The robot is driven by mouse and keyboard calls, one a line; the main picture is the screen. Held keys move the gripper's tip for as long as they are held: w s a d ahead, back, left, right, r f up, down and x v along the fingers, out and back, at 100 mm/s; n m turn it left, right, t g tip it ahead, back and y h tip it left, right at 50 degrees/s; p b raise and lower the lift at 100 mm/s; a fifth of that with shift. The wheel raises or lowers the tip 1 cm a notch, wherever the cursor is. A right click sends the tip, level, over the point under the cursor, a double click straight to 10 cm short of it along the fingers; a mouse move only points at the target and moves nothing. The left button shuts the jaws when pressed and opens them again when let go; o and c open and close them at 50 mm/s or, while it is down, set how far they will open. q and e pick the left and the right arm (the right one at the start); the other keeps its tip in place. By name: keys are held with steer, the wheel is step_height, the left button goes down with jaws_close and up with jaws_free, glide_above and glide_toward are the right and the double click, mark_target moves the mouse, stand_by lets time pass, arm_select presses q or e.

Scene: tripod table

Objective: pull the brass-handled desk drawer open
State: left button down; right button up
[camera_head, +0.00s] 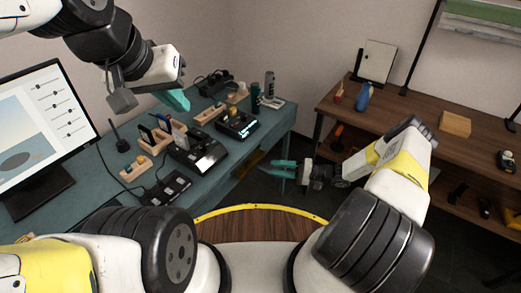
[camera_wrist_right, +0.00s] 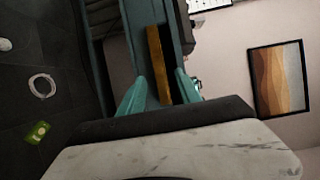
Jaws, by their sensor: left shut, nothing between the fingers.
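The desk (camera_head: 225,170) is teal, on the left in the head view. A brass-coloured strip, apparently the drawer handle (camera_head: 249,161), shows under its right front edge. In the right wrist view the handle (camera_wrist_right: 159,65) is a long gold bar on the teal desk front (camera_wrist_right: 140,25). My right gripper (camera_head: 277,168) is open in front of the desk. In the wrist view its teal fingers (camera_wrist_right: 161,94) are spread, with the bar between them in the picture; contact cannot be told. My left gripper (camera_head: 177,99) is shut and empty above the desk.
A monitor (camera_head: 40,125), card holders and black devices (camera_head: 198,152) crowd the desktop. A brown shelf table (camera_head: 400,108) stands at the right with a blue bottle (camera_head: 362,97). A round wooden table with a yellow rim (camera_head: 255,207) is close to me. Dark floor lies between.

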mark_target(253, 167)
steer(key=shift+t, duration=0.3)
steer(key=shift+f+x, duration=0.2)
steer(key=shift+x, duration=1.75)
steer(key=shift+f+x, duration=0.2)
steer(key=shift+x, duration=1.75)
steer(key=shift+s, duration=0.1)
steer(key=shift+c, duration=0.2)
jaws_close()
steer(key=shift+s+f, duration=0.15)
steer(key=shift+f, duration=0.05)
